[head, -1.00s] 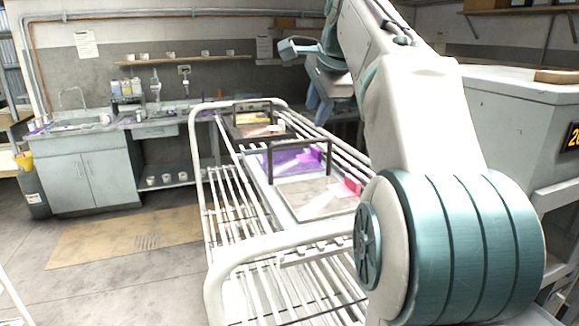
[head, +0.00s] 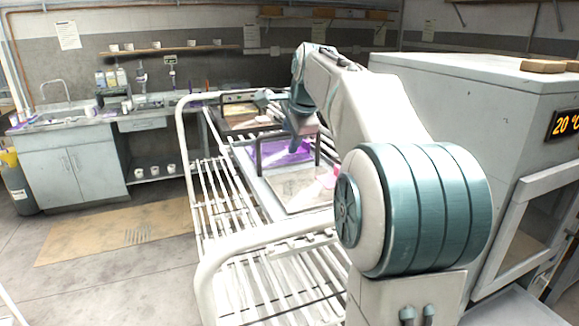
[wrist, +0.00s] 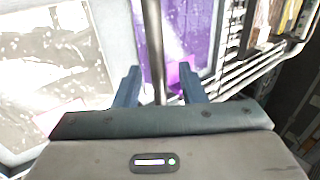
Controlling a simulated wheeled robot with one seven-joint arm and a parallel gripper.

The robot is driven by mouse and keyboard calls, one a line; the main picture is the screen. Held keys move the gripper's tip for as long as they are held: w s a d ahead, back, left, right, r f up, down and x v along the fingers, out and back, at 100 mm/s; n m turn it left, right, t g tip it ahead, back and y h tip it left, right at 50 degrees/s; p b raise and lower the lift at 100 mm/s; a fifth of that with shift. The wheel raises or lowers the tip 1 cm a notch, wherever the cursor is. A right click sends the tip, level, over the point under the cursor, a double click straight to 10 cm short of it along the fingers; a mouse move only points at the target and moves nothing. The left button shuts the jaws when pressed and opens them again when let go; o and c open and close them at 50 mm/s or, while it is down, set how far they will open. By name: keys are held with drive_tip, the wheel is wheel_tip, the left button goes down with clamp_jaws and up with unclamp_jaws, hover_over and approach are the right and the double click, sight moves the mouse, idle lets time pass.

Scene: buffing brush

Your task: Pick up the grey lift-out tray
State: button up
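The light grey tray (head: 266,190) lies on the white tube rack, with a purple section and a pale speckled section. Its dark hoop handle (head: 258,158) stands across the middle. In the wrist view the handle bar (wrist: 153,45) runs up between the fingers, with the purple section (wrist: 185,40) to its right. My gripper (head: 298,135) is low over the tray by the handle. In the wrist view my gripper (wrist: 158,88) is open, with one finger on either side of the bar. Contact with the bar cannot be told. My arm partly hides the tray's right side.
The white rack (head: 215,205) has raised end rails around the tray. A second, dark-framed tray (head: 238,115) sits farther back on it. A grey cabinet (head: 470,110) with a temperature display stands close on the right. A sink counter (head: 75,165) is at the back left.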

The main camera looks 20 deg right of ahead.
drive_tip(key=shift+w+f, duration=0.25)
drive_tip(key=shift+f, duration=0.15)
drive_tip(key=shift+c, duration=0.4)
clamp_jaws()
drive_tip(key=shift+r, duration=0.1)
drive_tip(key=shift+r, duration=0.1)
